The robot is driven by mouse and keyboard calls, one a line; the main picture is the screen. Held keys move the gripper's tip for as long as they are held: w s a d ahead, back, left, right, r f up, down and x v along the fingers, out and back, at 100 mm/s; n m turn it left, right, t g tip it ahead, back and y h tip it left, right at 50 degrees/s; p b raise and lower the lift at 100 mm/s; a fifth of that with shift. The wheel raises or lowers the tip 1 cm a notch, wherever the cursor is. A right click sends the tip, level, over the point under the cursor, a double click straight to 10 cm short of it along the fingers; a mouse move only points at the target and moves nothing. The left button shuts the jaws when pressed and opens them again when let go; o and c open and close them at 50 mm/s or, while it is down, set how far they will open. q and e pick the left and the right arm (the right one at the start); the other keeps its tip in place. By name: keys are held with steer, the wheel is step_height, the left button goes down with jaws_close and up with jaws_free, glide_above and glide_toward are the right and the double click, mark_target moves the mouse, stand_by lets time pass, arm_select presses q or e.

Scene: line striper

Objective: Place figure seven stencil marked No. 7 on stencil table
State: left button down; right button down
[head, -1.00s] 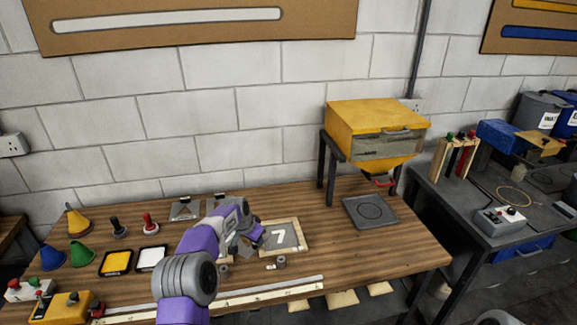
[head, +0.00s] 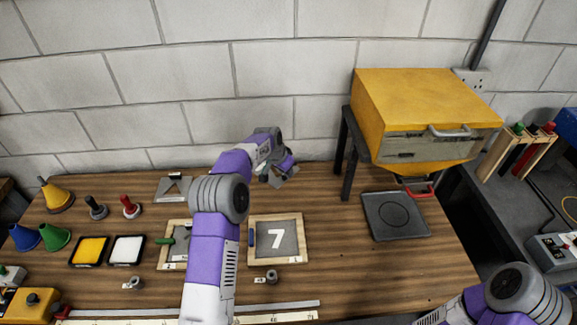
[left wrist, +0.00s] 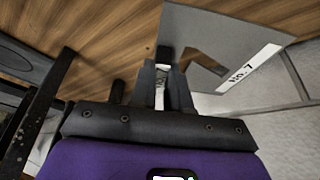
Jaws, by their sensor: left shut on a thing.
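My left gripper (head: 280,172) is above the back of the wooden bench, behind the frame with a white 7. In the left wrist view its fingers (left wrist: 163,78) are closed at a dark grip. A grey stencil plate (left wrist: 230,50) is held there, with an angular cut-out and a white label reading No. 7. Only a small grey part of it shows in the head view. A wooden frame (head: 251,262) with a grey panel and white 7 lies on the bench. Which surface is the stencil table is not clear. My right gripper is out of view.
Another framed board (head: 172,226) is partly hidden by my left arm. A metal plate with a dark handle (head: 173,188) lies behind it. Cones, stamps and pads crowd the left.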

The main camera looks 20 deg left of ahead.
arm_select(q)
steer(key=shift+s+f, duration=0.15)
steer(key=shift+f, duration=0.25)
steer(key=shift+f+b, duration=1.95)
steer(key=shift+f, duration=0.8)
steer(key=shift+f+b, duration=0.35)
steer(key=shift+f, duration=0.25)
steer(key=c, duration=1)
jaws_free()
steer(key=v, duration=0.7)
steer(key=shift+a+r, duration=0.1)
steer(key=shift+r, duration=0.2)
